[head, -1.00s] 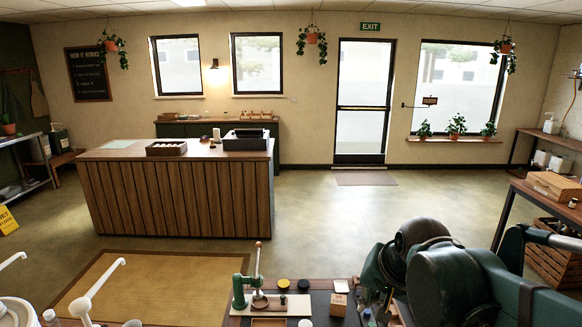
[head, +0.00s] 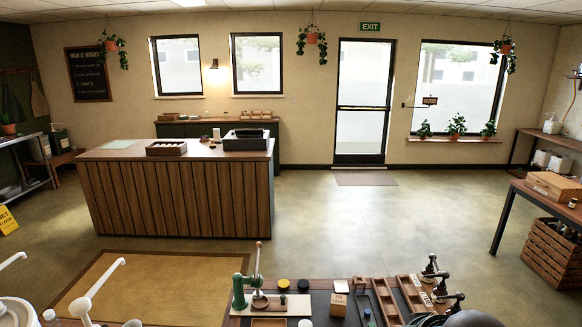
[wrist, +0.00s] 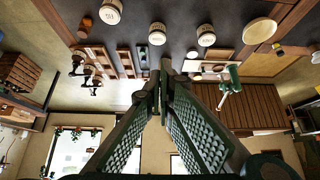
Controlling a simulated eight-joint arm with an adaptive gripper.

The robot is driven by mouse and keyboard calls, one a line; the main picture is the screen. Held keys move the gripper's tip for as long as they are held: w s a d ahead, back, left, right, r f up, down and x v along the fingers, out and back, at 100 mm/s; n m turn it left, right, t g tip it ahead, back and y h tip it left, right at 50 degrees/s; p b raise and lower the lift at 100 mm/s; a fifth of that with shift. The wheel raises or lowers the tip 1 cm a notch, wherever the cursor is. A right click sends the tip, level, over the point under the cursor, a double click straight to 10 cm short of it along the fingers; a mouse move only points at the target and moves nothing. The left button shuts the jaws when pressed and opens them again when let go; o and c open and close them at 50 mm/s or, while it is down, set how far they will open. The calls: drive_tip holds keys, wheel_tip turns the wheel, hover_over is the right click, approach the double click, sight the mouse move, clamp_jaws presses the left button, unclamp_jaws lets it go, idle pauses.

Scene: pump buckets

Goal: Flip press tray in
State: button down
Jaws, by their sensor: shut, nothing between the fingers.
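The press also shows, inverted, in the wrist view (wrist: 229,82), right of my fingers. My gripper (wrist: 161,72) is shut and empty, its fingertips together in the middle of the wrist view. It appears apart from the press. The fingers are not visible in the head view.
Several white labelled tubs, including one tub (wrist: 206,35), stand on the dark surface in the wrist view. Open floor lies beyond.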

idle(0.7)
drive_tip(key=w+a+f+m+g+y+b, duration=0.1)
drive_tip(key=w+a+f+m, duration=0.1)
drive_tip(key=w+m, duration=0.35)
drive_tip(key=w+a+f+m+y+b, duration=0.1)
drive_tip(key=w+a+f+m, duration=0.15)
drive_tip(key=w, duration=0.65)
drive_tip(key=w+a+f+m+g+y+b, duration=0.1)
drive_tip(key=w+a+f+m+y, duration=0.1)
drive_tip(key=w+m, duration=0.45)
drive_tip(key=w+a+f+m+g+y+b, duration=0.1)
drive_tip(key=w+a+f+m, duration=0.4)
drive_tip(key=w+f, duration=1.2)
drive_tip(key=w+m+y+b, duration=0.1)
drive_tip(key=m+y, duration=0.1)
drive_tip(key=m, duration=0.2)
drive_tip(key=shift+w+a+f+b, duration=0.15)
drive_tip(key=shift+w+f+b, duration=0.2)
drive_tip(key=shift+f+b, duration=0.05)
drive_tip(key=shift+a, duration=0.1)
